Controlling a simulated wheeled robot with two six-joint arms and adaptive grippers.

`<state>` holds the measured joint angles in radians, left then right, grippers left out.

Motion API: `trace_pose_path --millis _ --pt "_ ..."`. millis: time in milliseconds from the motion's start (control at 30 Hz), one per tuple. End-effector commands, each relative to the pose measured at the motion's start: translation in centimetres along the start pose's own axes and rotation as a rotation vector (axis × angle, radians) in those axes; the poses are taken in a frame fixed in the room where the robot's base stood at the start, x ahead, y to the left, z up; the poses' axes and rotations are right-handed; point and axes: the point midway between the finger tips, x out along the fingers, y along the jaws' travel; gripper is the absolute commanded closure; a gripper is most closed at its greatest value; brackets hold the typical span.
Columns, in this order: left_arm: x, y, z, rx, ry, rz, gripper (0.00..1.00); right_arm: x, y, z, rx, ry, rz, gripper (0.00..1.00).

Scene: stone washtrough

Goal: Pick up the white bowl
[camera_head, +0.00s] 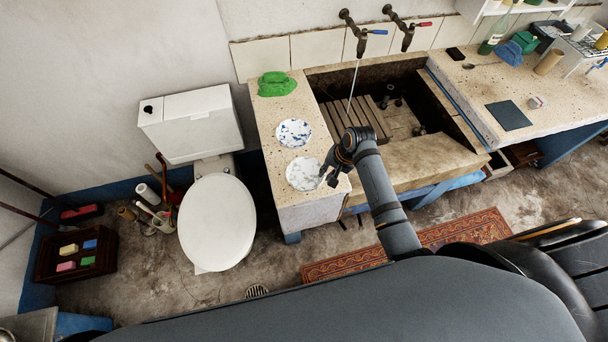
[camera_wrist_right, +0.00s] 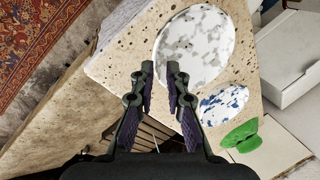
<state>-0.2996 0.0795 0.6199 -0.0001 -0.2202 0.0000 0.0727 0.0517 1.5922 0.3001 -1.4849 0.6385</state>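A white bowl with grey speckles (camera_head: 303,173) sits on the front left part of the stone counter, and it fills the upper middle of the right wrist view (camera_wrist_right: 195,45). A white dish with blue speckles (camera_head: 294,133) lies just behind it, also in the right wrist view (camera_wrist_right: 222,103). My right gripper (camera_head: 328,176) is at the speckled bowl's right edge. In the right wrist view its fingers (camera_wrist_right: 159,73) are apart, with the bowl's rim near the tips. I cannot tell whether they touch the rim. My left gripper is not in view.
A green item (camera_head: 276,84) lies at the counter's back. The stone trough (camera_head: 428,158) with a wooden rack (camera_head: 345,118) is right of the bowls. A running tap (camera_head: 357,40) hangs above it. A toilet (camera_head: 216,225) stands left of the counter.

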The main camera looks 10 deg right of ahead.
Motion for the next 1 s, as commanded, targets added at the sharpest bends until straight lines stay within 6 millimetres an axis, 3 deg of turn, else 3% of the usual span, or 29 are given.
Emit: trace_pose_path --millis 400,633,733,1000 --pt "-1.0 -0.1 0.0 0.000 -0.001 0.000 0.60 4.9 0.3 -0.6 -0.001 0.001 0.001 0.86" --pt "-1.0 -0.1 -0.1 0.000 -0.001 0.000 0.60 5.2 0.4 -0.6 -0.001 0.001 0.001 0.86" --pt "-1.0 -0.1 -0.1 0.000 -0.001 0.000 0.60 5.2 0.4 -0.6 -0.001 0.001 0.001 1.00" --pt "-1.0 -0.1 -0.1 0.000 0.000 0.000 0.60 5.1 0.3 -0.6 -0.001 0.002 0.000 1.00"
